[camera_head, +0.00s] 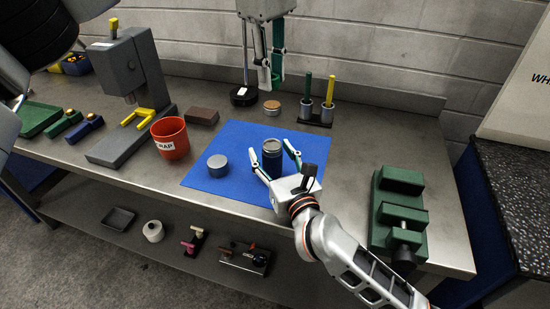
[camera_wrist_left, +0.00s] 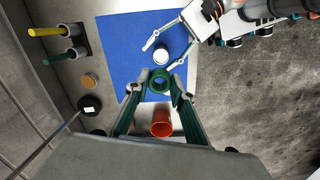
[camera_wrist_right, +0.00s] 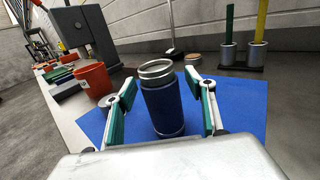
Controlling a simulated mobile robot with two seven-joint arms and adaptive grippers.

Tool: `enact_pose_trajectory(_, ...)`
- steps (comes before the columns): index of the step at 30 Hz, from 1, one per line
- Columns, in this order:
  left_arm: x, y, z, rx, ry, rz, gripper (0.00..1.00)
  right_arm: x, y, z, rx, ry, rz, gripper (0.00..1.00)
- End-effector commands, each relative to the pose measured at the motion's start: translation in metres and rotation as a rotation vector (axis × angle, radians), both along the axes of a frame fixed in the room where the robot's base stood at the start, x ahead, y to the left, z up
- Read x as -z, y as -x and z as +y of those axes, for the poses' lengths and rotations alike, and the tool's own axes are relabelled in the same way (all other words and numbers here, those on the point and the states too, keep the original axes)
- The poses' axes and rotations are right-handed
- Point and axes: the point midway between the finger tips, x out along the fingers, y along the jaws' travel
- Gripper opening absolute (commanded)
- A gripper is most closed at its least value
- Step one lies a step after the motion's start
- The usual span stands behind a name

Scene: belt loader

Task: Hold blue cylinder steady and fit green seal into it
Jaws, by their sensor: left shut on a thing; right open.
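The blue cylinder (camera_head: 272,158) stands upright on the blue mat with a silver rim at its top; it also shows in the right wrist view (camera_wrist_right: 168,110). My right gripper (camera_head: 271,150) is open, with one finger on each side of the cylinder. In the right wrist view, gaps show between the fingers and the cylinder. My left gripper (camera_head: 269,86) is above and behind the cylinder, pointing down. In the left wrist view it is shut on the green seal (camera_wrist_left: 160,72), a ring between its fingertips. The seal is hard to make out in the head view.
A grey puck (camera_head: 217,165) lies on the blue mat (camera_head: 235,140), left of the cylinder. A red cup (camera_head: 171,140) stands beyond it. A holder with two pins (camera_head: 314,121) and a wooden-topped disc (camera_head: 272,108) stand behind. A green vise (camera_head: 400,215) is at right.

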Motion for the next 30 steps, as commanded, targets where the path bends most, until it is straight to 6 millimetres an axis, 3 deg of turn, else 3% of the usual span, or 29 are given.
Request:
enact_pose_trajectory(6, 0.000, 0.000, 0.000, 0.000, 0.000, 0.000, 0.10, 0.000, 0.000, 0.000, 0.000, 0.000, 0.000, 0.55)
enact_pose_trajectory(13, 0.000, 0.000, 0.000, 0.000, 0.000, 0.000, 0.10, 0.000, 0.000, 0.000, 0.000, 0.000, 0.000, 0.00)
enact_pose_trajectory(22, 0.004, 0.000, 0.000, 0.049, -0.004, -0.002, 0.10, 0.000, 0.000, 0.000, 0.000, 0.001, 0.000, 0.00)
enact_pose_trajectory(30, 0.036, 0.000, -0.001, 0.424, -0.030, -0.011, 0.10, 0.000, 0.000, 0.000, 0.000, 0.001, 0.000, 0.00)
